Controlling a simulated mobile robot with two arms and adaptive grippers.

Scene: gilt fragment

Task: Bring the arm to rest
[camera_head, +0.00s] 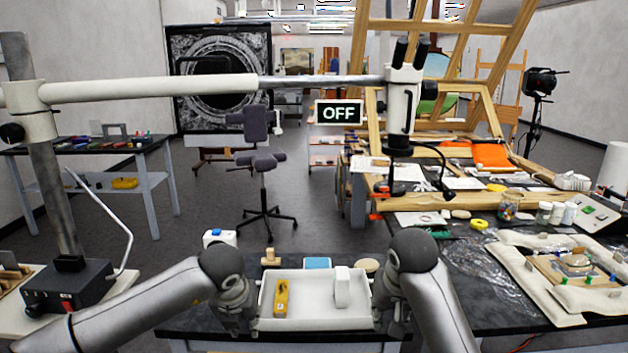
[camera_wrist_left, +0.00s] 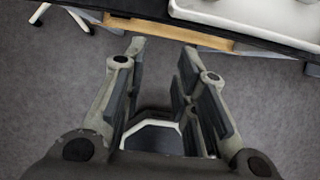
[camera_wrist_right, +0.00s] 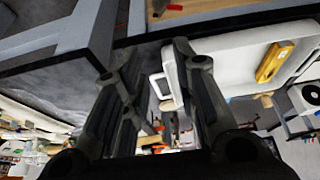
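My left arm comes in from the left in the head view and bends down at the tray's left side. Its gripper (camera_head: 238,312) is partly hidden by the arm. In the left wrist view this gripper (camera_wrist_left: 162,52) is open and empty, its fingers apart over grey floor beside a table edge. My right arm comes in from the lower right and bends down at the tray's right side. Its gripper (camera_head: 396,312) also shows in the right wrist view (camera_wrist_right: 152,52), with fingers apart and nothing clearly between them. The tray's edge lies close to its right finger.
A white tray (camera_head: 318,322) on the dark table holds a yellow tool (camera_head: 281,298) and a white item (camera_head: 342,287). A microscope (camera_head: 402,100) hangs on a long boom (camera_head: 150,88). A cluttered bench stands right; a dark stool (camera_head: 264,165) stands behind on open floor.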

